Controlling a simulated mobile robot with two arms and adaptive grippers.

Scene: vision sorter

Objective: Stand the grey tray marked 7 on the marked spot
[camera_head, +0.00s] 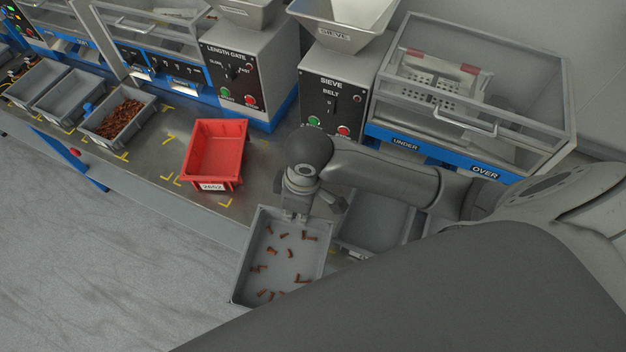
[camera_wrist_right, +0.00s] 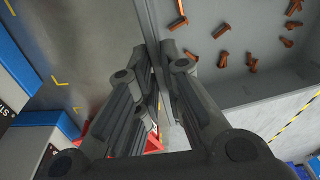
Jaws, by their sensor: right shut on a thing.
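A grey tray (camera_head: 240,270) with several small copper-brown pieces in it is held by its rim in my right gripper (camera_head: 295,212). It hangs over the table's front edge, roughly level. In the right wrist view my right gripper (camera_wrist_right: 160,52) is shut on the tray wall, and the tray's inside (camera_wrist_right: 222,82) shows at the right. I cannot see a 7 on it. Yellow corner marks (camera_head: 225,203) lie on the table around and left of the red bin; yellow marks (camera_wrist_right: 60,82) also show in the wrist view. I cannot tell which spot is meant. My left gripper is out of view.
A red bin (camera_head: 215,150) labelled 2652 stands left of my right gripper. Another grey tray (camera_head: 375,225) stands right of it, partly behind my arm. A filled grey tray (camera_head: 112,118) and empty ones stand far left. Machines line the back.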

